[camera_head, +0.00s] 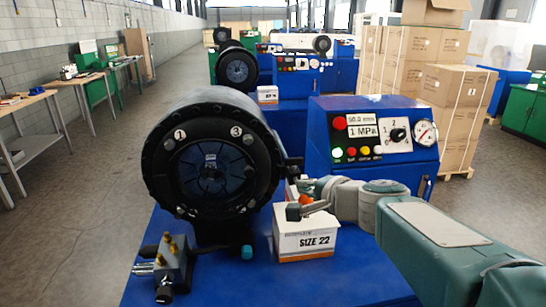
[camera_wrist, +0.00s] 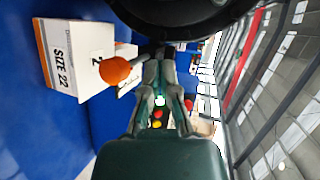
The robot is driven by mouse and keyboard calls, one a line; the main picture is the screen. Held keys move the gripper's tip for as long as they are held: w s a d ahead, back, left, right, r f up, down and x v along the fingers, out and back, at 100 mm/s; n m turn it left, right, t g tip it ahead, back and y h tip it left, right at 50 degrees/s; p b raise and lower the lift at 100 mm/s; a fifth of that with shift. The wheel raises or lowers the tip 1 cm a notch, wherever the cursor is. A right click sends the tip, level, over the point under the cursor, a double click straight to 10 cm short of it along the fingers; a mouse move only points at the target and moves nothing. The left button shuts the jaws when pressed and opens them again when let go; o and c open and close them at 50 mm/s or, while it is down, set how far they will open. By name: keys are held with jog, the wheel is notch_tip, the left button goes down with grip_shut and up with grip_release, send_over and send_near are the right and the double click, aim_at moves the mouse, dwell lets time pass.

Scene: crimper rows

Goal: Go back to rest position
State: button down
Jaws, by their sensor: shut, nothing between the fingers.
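My gripper (camera_head: 298,209) is shut and empty in the head view. It hovers just above the white "SIZE 22" box (camera_head: 306,240), right of the black round crimper head (camera_head: 212,165). My arm reaches in from the right. In the wrist view my gripper (camera_wrist: 164,56) has its fingers together, pointing toward the black crimper rim (camera_wrist: 175,12). The "SIZE 22" box (camera_wrist: 72,58) is left of the fingers there, and an orange round piece (camera_wrist: 114,71) shows at its open side, beside the fingers.
A blue control panel (camera_head: 372,143) with dial, gauge and coloured buttons stands behind my arm. A metal fitting block (camera_head: 172,265) and a small teal cap (camera_head: 247,252) are on the blue table (camera_head: 330,282). Cardboard boxes (camera_head: 455,110) are stacked at right. Open floor lies left.

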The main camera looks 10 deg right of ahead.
jog(key=s+a+f+n+g, duration=0.3)
jog(key=s+a+n, duration=0.15)
jog(key=s, duration=0.35)
jog(key=s+d+f+n+g+h, duration=0.2)
jog(key=s+f+n, duration=0.2)
jog(key=s, duration=0.3)
jog(key=s+d+f+n+g+h, duration=0.2)
jog(key=s+d+f+n+h, duration=0.1)
jog(key=s, duration=0.4)
jog(key=shift+s+d+f+n+h, duration=0.15)
jog(key=shift+s+f+n+h, duration=0.2)
jog(key=shift+f+n, duration=0.25)
